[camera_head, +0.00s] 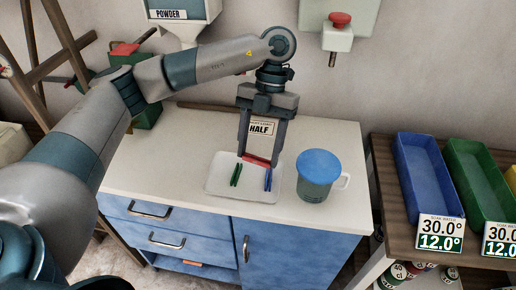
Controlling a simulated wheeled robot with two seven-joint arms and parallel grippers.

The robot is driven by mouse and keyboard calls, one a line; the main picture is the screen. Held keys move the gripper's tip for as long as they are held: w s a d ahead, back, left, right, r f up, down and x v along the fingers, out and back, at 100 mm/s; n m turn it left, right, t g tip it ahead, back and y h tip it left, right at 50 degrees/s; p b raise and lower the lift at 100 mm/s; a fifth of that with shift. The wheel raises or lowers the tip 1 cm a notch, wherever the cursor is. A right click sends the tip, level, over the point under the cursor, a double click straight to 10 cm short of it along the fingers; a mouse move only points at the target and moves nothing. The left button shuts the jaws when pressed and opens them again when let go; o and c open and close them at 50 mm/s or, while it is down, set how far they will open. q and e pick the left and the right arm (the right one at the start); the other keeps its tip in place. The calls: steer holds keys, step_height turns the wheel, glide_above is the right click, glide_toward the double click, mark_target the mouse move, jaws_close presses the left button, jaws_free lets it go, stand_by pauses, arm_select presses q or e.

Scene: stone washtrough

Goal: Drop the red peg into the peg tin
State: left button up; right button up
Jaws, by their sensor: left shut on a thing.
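My left gripper (258,159) points down over the white counter, shut on the red peg (257,160), which lies crosswise between its fingertips. Under and in front of it is a shallow white tray (252,189). Green pegs (236,174) lie in the tray's left part and blue pegs (268,180) in its right part. I cannot tell whether the red peg touches the tray. A teal mug-like vessel (316,188) with a blue top and pale handle stands right of the tray. I cannot tell which thing is the peg tin. My right gripper is not in view.
A card reading HALF (261,128) shows between my left fingers. A blue bin (428,175) and a green bin (480,180) stand on a shelf at the right. A powder dispenser (182,15) hangs on the wall. The counter (165,170) is clear left of the tray.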

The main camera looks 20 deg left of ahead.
arm_select(q)
steer(key=m, duration=0.2)
steer(key=m+y, duration=0.1)
steer(key=m, duration=0.1)
steer(key=m+y, duration=0.1)
steer(key=m, duration=0.1)
steer(key=shift+w+f+t, duration=0.15)
steer(key=shift+w+t, duration=0.15)
steer(key=w+m+t, duration=0.1)
steer(key=m+t, duration=0.1)
steer(key=m, duration=0.8)
steer(key=m+t+h, duration=0.1)
steer(key=m+t, duration=0.2)
steer(key=m, duration=0.7)
steer(key=w+f+m+t+h, duration=0.1)
steer(key=m+t, duration=0.2)
steer(key=m, duration=0.7)
steer(key=shift+w, duration=0.35)
steer(key=shift+a, duration=0.1)
